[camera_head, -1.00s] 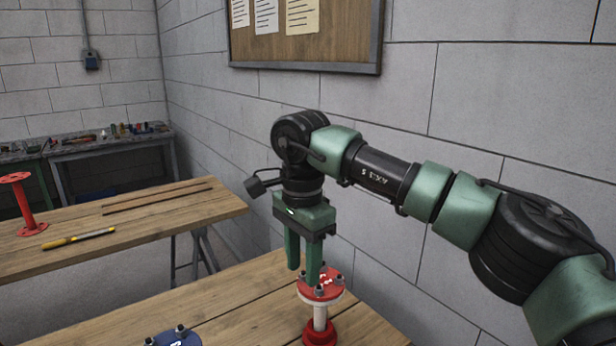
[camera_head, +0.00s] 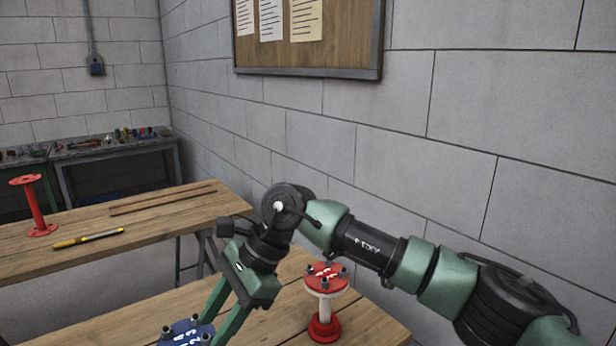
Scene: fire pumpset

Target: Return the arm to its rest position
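My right arm comes in from the right, and its green gripper (camera_head: 212,331) points down and to the left. Its two fingers are apart with nothing seen between them. The fingertips are close beside a blue flanged part (camera_head: 180,333) at the bottom edge, and I cannot tell whether they touch it. A red-and-white flanged pipe piece (camera_head: 326,307) stands upright on the near table (camera_head: 285,327), right of the gripper and apart from it. My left gripper is not in view.
A second wooden table (camera_head: 150,233) on the left holds a red flanged stand (camera_head: 34,205), a yellow-and-black tool (camera_head: 88,239) and thin dark rods (camera_head: 160,198). A workbench (camera_head: 115,146) with small tools stands behind. A block wall (camera_head: 420,175) with a noticeboard (camera_head: 345,45) runs along the right.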

